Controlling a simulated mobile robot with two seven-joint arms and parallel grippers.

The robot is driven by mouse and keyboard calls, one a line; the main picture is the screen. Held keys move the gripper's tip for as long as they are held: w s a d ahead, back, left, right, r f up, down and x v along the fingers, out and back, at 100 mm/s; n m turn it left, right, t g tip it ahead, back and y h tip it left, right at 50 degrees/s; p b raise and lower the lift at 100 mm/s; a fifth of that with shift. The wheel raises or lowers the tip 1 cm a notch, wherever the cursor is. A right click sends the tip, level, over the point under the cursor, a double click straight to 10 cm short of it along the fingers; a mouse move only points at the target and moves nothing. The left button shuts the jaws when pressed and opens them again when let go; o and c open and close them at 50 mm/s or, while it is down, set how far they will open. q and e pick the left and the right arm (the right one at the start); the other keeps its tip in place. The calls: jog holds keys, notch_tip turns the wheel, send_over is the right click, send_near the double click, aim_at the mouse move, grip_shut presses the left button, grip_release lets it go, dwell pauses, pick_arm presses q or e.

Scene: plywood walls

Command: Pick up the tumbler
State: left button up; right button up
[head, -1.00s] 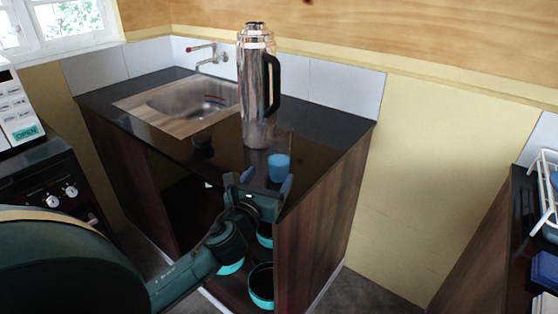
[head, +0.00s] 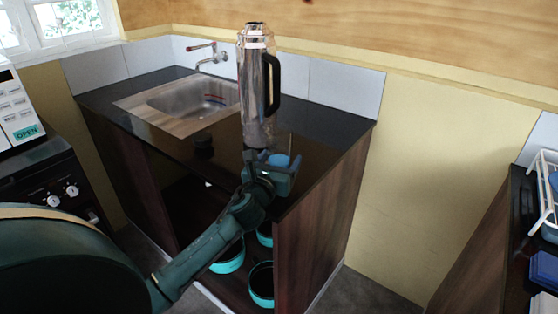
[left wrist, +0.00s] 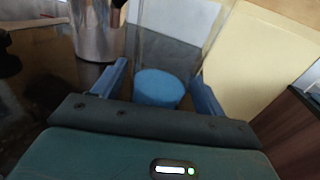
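The tumbler (head: 280,160) looks clear with a blue lower part and stands upright on the dark counter near its front right corner. My left gripper (head: 271,163) is open at the counter's front edge, and its body hides part of the tumbler in the head view. In the left wrist view the tumbler (left wrist: 160,88) stands between the two spread blue fingers of the left gripper (left wrist: 160,82). Gaps show between it and both fingers. My right gripper is not in view.
A tall steel flask (head: 257,90) with a black handle stands just behind the tumbler. A sink (head: 190,105) is set in the counter (head: 325,115) at the back left. Teal pots (head: 261,285) sit on the open shelf below. Counter right of the flask is clear.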

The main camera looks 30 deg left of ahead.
pick_arm(q)
jog(key=c, duration=1.1)
jog(key=shift+r, duration=0.1)
jog(key=shift+c, duration=0.2)
jog(key=shift+r, duration=0.1)
